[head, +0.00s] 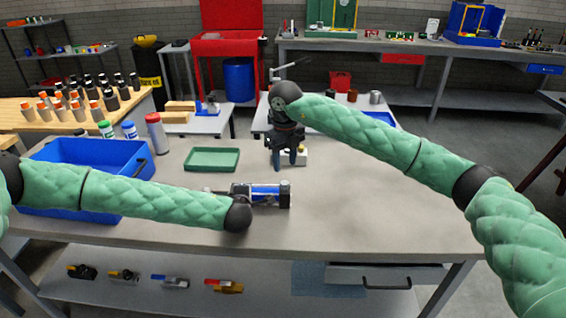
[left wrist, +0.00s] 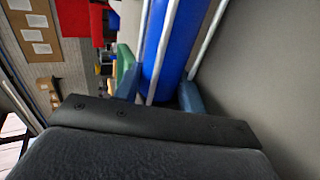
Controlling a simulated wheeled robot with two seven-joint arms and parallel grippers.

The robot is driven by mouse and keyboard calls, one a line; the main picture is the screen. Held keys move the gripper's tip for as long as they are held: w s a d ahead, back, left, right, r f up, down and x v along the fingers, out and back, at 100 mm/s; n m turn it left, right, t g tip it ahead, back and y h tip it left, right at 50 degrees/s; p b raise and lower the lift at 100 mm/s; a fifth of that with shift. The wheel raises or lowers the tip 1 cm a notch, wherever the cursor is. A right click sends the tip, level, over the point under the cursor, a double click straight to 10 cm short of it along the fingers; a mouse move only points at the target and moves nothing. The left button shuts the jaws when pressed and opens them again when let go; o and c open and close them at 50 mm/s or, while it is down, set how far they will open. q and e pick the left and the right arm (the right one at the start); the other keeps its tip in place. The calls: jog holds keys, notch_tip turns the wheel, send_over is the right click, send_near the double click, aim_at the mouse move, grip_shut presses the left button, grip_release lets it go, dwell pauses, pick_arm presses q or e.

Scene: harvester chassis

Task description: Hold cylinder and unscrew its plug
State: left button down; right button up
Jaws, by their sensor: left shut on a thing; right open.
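The blue cylinder (head: 267,190) lies sideways at the front middle of the grey table, its dark end cap to the right. In the left wrist view the cylinder (left wrist: 176,45) shows its blue barrel and silver rods. My left gripper (left wrist: 160,92) has a blue finger on each side of it and is shut on it; in the head view the fingers are mostly hidden. I cannot make out the plug. My right gripper (head: 289,160) is open and empty, pointing down, behind the cylinder and apart from it.
A blue crate (head: 128,185) stands at the left, partly behind my left arm. A green tray (head: 211,159) lies between it and my right gripper. The table right of the cylinder is clear.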

aim_at(285, 183)
jog(key=m, duration=1.3)
jog(key=shift+m, duration=0.4)
jog(key=m, duration=0.6)
jog(key=shift+m, duration=0.4)
jog(key=m, duration=0.5)
jog(key=shift+m, duration=0.3)
jog(key=shift+f, duration=4)
grip_shut()
